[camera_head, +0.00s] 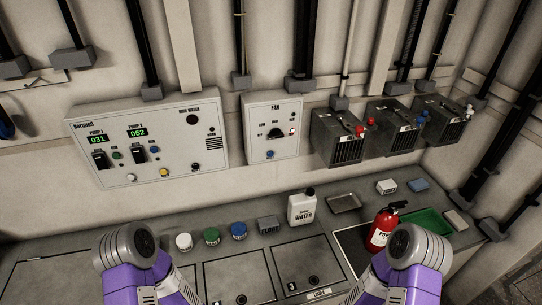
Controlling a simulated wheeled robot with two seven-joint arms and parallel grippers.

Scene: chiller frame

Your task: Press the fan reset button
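The fan panel (258,116) is a pale box on the wall at the middle, marked "FAN". It carries a dark rotary knob (276,133) with small labels around it. A small blue button (270,154) sits below the knob. The label beside the blue button is too small to read. My two purple and grey arms show at the bottom left and bottom right, well below the panel. Neither gripper shows in this view.
Left of the fan panel is a larger control panel (200,115) with green displays, switches and buttons. Several dark boxes (338,139) hang at right. The counter below holds jars (211,236), a white water jug (301,207), a red extinguisher (382,229) and a green tray (428,224).

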